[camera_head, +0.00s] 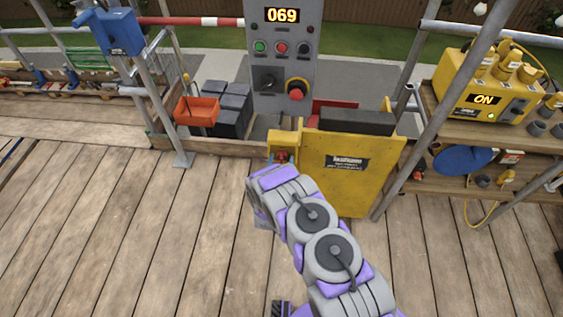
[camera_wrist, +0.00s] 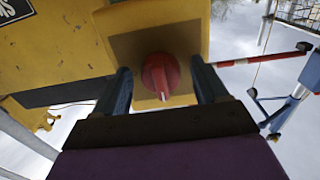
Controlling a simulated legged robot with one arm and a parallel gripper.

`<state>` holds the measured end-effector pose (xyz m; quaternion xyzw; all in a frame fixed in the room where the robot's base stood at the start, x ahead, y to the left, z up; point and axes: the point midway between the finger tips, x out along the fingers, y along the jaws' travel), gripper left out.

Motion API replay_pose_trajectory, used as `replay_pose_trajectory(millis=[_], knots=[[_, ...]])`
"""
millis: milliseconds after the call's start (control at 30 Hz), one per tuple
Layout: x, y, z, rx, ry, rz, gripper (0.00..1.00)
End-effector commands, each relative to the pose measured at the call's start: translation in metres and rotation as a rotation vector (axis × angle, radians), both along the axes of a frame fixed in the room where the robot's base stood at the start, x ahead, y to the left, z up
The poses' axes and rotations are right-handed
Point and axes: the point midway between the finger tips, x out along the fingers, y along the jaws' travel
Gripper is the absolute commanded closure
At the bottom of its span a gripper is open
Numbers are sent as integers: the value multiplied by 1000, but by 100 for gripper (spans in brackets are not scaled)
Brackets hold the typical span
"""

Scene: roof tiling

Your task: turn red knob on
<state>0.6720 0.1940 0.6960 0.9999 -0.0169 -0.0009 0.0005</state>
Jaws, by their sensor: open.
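The red knob (camera_wrist: 161,76) sits on a brownish square plate on a yellow box (camera_wrist: 190,14) in the wrist view. It has a raised grip bar with a pale pointer mark toward the bottom of the picture. My gripper (camera_wrist: 160,66) is open, with one dark finger on each side of the knob. Gaps show between the fingers and the knob, and contact cannot be made out. In the head view the knob (camera_head: 281,157) shows small on the yellow box, just beyond the end of my arm. My fingers are hard to make out there.
A yellow panel (camera_head: 345,175) stands right of the knob box. Behind is a grey control post (camera_head: 284,60) reading 069, with buttons and another red knob (camera_head: 297,92). A yellow machine (camera_head: 490,85) showing ON sits on the right shelf. The wooden deck (camera_head: 110,220) is clear at left.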

Motion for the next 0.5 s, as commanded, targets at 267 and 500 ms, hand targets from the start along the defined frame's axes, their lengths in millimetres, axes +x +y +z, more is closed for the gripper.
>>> replay_pose_trajectory(millis=[267, 500], knots=[[0, -1, 1, 3, 0, 0, 40], [0, -2, 1, 3, -1, -1, 63]])
